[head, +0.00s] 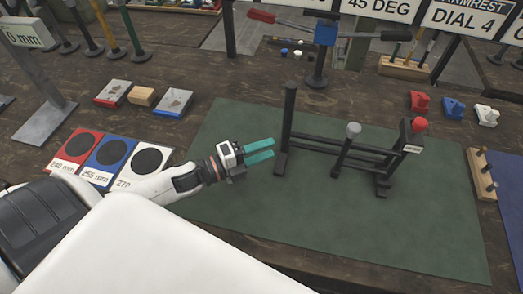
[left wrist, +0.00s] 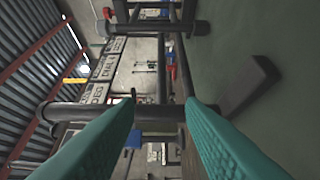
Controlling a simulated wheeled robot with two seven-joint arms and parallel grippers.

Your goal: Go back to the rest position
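My left gripper (head: 260,151) is above the green mat (head: 240,200), with its teal fingers parted and nothing between them. It points right toward the upright post of a black metal frame (head: 345,155) standing on the mat. In the head view the fingertips end a little left of that post; I cannot tell whether they touch it. The left wrist view shows the two teal fingers (left wrist: 165,125) spread apart with dark bars of the frame beyond them. My right gripper is not visible in either view.
Red, blue and white pads (head: 110,155) lie left of the mat. Small blocks (head: 142,96) sit behind them. Red, blue and white pieces (head: 453,107) stand at the back right. A wooden peg rack (head: 482,174) is at the mat's right edge. The mat's front is clear.

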